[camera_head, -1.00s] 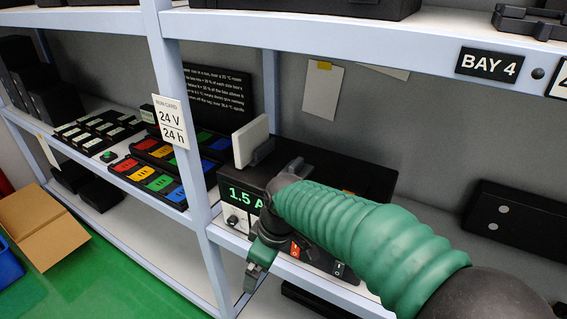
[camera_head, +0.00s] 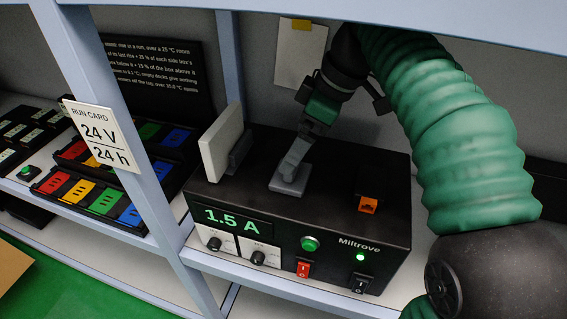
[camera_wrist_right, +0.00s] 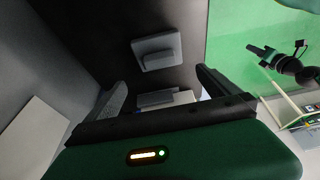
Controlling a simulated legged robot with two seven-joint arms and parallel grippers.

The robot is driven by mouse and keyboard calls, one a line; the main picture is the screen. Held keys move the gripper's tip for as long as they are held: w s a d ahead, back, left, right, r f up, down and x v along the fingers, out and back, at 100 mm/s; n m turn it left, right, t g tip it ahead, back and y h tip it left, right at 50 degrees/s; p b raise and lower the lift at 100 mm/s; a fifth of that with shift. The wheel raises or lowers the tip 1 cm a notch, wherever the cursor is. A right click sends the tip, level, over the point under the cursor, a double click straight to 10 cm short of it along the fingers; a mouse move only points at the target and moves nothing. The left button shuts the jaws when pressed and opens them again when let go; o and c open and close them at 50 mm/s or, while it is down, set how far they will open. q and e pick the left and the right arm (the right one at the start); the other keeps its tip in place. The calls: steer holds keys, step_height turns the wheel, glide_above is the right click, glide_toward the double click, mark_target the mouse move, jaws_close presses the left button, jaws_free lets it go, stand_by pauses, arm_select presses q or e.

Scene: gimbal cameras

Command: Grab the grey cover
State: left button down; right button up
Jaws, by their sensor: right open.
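The grey cover (camera_head: 288,183) is a small grey block on top of the black power supply (camera_head: 340,165). In the right wrist view the grey cover (camera_wrist_right: 157,50) lies ahead of and between the spread fingers, with a gap to each. My right gripper (camera_head: 299,150) comes down over the cover from the back and partly hides it. The right gripper (camera_wrist_right: 157,82) is open and empty. I cannot tell in the head view whether a finger touches the cover. A small dark and green arm, apparently my left one, shows over the floor in the wrist view; its gripper (camera_wrist_right: 264,57) is unclear.
A white plate (camera_head: 221,143) stands upright in a dark holder on the supply's left. An orange piece (camera_head: 368,205) sits on its right. A shelf post (camera_head: 125,150) with a run card (camera_head: 97,132) is at left. The upper shelf edge hangs above my arm.

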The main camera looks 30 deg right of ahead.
steer(key=shift+w+a+f, duration=0.1)
steer(key=shift+a+f, duration=0.1)
steer(key=shift+f, duration=0.25)
steer(key=shift+a+f, duration=0.15)
steer(key=shift+f, duration=0.2)
steer(key=x, duration=0.3)
steer(key=b+x, duration=0.1)
steer(key=x, duration=0.1)
steer(key=shift+d+f, duration=0.15)
steer(key=shift+d, duration=0.25)
steer(key=shift+s+a, duration=0.2)
steer(key=shift+a, duration=0.05)
steer(key=c, duration=1.3)
